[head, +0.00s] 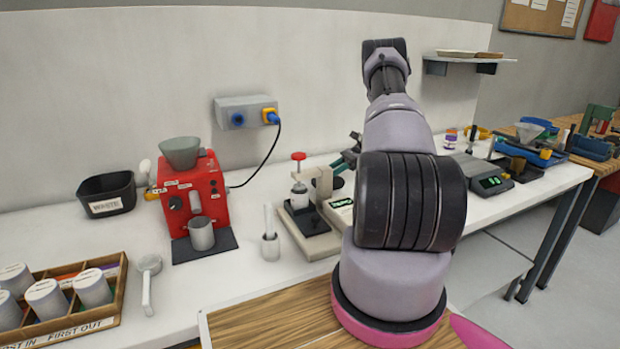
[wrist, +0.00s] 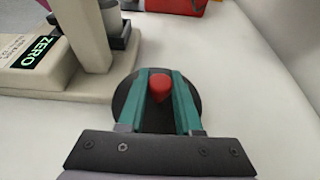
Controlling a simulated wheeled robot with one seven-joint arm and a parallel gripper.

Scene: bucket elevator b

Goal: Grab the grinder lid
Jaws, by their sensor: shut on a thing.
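The grinder lid is a round black disc (wrist: 128,103) with a red knob (wrist: 160,80), low in the middle of the wrist view. My gripper (wrist: 160,90) has its two teal fingers on either side of the knob, shut on it. I cannot tell whether the lid rests on the white counter or is just above it. In the head view my arm covers much of this area, and the lid is not clearly seen. The red grinder (head: 186,197) stands on the left with its grey hopper (head: 181,152) uncovered.
A beige scale (wrist: 45,62) with a ZERO display and a post stands close left of the lid in the wrist view. A black bin (head: 106,194), a metal cup (head: 201,234) and a wooden box of canisters (head: 75,325) stand left. The counter's right side of the wrist view is clear.

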